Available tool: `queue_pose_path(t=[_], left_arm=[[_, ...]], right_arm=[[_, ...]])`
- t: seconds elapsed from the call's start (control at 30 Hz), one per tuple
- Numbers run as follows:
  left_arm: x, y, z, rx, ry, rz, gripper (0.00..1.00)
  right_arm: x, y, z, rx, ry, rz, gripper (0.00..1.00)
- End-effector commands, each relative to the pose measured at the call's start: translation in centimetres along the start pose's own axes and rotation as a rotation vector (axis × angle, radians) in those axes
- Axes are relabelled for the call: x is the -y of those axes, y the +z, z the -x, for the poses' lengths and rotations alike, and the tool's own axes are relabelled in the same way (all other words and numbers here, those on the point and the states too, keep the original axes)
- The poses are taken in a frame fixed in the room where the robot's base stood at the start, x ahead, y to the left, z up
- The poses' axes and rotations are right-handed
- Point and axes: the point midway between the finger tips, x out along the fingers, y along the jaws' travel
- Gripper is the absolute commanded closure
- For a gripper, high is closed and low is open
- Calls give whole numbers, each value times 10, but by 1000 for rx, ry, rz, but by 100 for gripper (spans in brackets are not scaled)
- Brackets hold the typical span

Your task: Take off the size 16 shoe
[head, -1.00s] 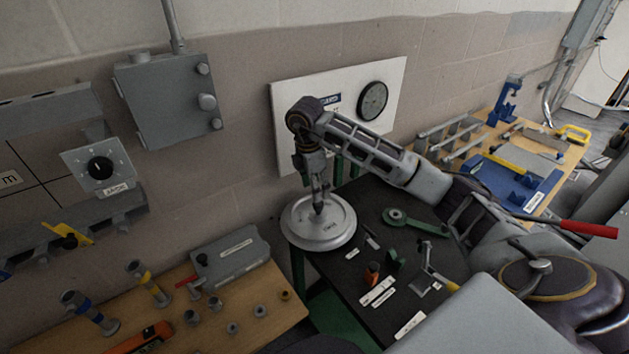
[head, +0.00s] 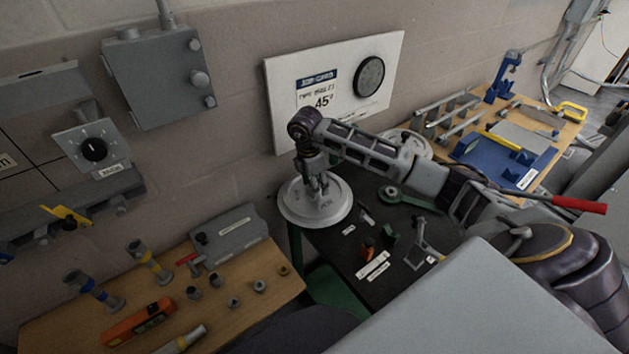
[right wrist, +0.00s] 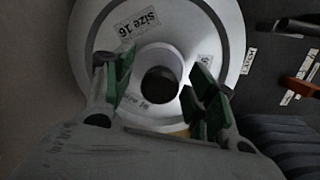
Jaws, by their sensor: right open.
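The size 16 shoe is a pale grey round disc (head: 313,215) on the near left corner of the dark table, against the wall. In the right wrist view, the disc (right wrist: 220,25) has "size 16" labels and a raised ring (right wrist: 176,57) around a dark centre hole. My right gripper (head: 319,191) is above the disc, pointing down. In the right wrist view its open green-padded fingers (right wrist: 160,85) are on either side of the ring, with nothing between them gripped. I cannot tell how far the fingertips are above the disc. My left gripper is out of view.
A second pale round piece (head: 412,140) stands behind my right forearm. A black bench top (head: 345,262) holds a green tool (head: 392,195) and small labelled items. A job card board (head: 285,110) is behind the disc. A wooden bench (head: 240,312) with fittings is at lower left.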

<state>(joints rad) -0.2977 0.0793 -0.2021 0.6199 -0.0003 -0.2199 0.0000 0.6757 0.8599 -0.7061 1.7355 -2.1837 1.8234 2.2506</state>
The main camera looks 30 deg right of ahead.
Motion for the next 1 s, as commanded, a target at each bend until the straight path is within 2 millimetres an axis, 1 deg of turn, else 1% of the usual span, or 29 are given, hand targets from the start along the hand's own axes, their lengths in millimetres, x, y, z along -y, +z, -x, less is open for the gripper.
queue_pose_path(t=[0.2,0.63,0.77,0.8,1.0], left_arm=[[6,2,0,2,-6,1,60],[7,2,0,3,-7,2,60],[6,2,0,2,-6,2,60],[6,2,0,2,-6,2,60],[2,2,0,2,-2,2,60]], right_arm=[[0,0,0,0,0,0,44],[0,0,0,0,0,0,99],[0,0,0,0,0,0,100],[-1,0,1,0,2,0,74],[-1,0,1,0,2,-1,100]])
